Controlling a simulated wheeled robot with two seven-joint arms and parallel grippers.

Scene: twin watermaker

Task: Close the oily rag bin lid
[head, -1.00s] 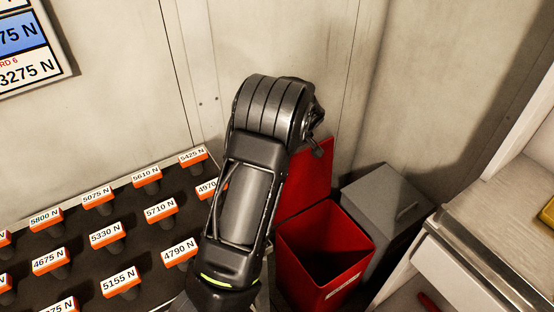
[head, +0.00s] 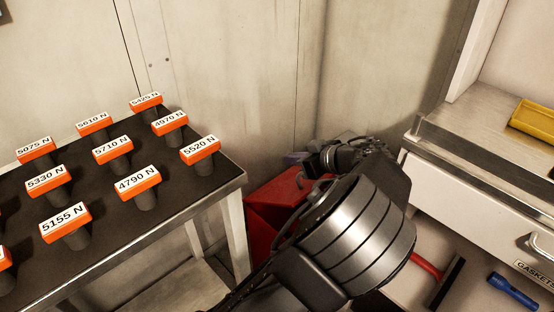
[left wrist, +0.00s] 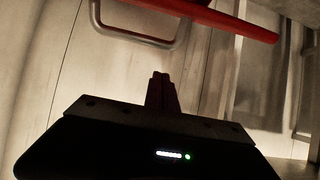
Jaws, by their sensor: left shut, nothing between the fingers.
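The red oily rag bin (head: 268,232) stands on the floor between the black-topped table and the drawer cabinet, largely hidden by my left arm in the head view. A red panel shows at its top; the opening is not visible, and I cannot tell how far the lid stands open. My left gripper's fingers are hidden in the head view. In the left wrist view the left gripper (left wrist: 162,82) is shut and empty, pointing toward a red edge (left wrist: 215,18) with a grey metal loop (left wrist: 145,38) beside it. No contact is clear. My right gripper is out of view.
The black-topped table (head: 110,205) at left carries several orange-topped labelled pieces. A cabinet (head: 470,205) with a drawer stands close at right, with a yellow tray (head: 535,120) on top and tools below. The wall is close behind the bin.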

